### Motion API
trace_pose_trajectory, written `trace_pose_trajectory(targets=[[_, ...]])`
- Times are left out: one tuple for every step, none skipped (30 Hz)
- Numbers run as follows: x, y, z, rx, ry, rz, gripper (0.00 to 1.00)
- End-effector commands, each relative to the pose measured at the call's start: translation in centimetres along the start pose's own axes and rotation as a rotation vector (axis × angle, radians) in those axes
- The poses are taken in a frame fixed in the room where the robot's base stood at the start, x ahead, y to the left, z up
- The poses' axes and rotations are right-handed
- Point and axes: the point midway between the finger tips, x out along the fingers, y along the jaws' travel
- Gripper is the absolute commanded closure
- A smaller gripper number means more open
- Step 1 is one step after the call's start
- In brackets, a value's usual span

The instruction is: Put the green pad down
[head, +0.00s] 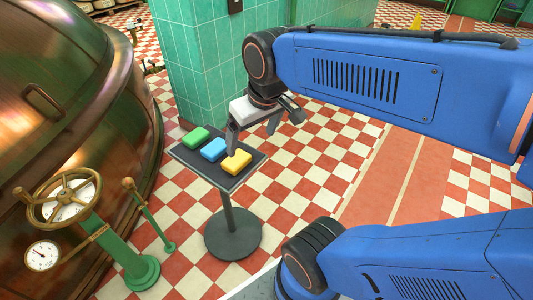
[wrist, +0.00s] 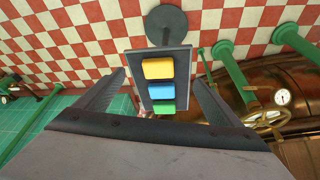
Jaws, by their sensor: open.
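The green pad (head: 196,138) lies at the far left end of the dark tray of a small stand (head: 181,155). In the wrist view the green pad (wrist: 163,106) is the nearest of the row. A blue pad (head: 214,149) lies in the middle and a yellow pad (head: 237,162) at the other end. My gripper (head: 253,134) is open and empty, above and behind the tray in the head view. In the wrist view its two fingers (wrist: 158,95) stand wide apart, one on each side of the tray.
A large copper kettle (head: 70,80) fills the left. A handwheel (head: 64,199) and a gauge (head: 42,255) stand before it beside a green post (head: 122,262). A green tiled pillar (head: 205,65) rises behind the tray. Checkered floor (head: 310,150) to the right is clear.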

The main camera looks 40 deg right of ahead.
Motion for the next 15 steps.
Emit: trace_pose_trajectory(targets=[[-0.1,0.1,1.4,0.012,0.018,0.002,0.12],[0.0,0.1,2.0,0.018,0.026,0.003,0.12],[0.0,0.1,2.8,0.026,0.036,0.005,0.12],[0.1,0.2,3.4,0.03,0.043,0.006,0.12],[0.1,0.2,3.8,0.035,0.05,0.006,0.12],[0.2,0.2,4.4,0.04,0.057,0.007,0.12],[0.2,0.2,4.7,0.044,0.062,0.008,0.12],[0.3,0.2,5.0,0.047,0.066,0.008,0.12],[0.4,0.3,5.3,0.05,0.07,0.009,0.12],[0.4,0.3,5.5,0.052,0.072,0.009,0.12],[0.4,0.3,5.6,0.054,0.073,0.009,0.12],[0.5,0.3,5.7,0.055,0.075,0.01,0.12],[0.5,0.3,5.8,0.056,0.075,0.01,0.12],[0.5,0.3,5.8,0.056,0.075,0.01,0.12],[0.5,0.3,5.8,0.056,0.075,0.01,0.12]])
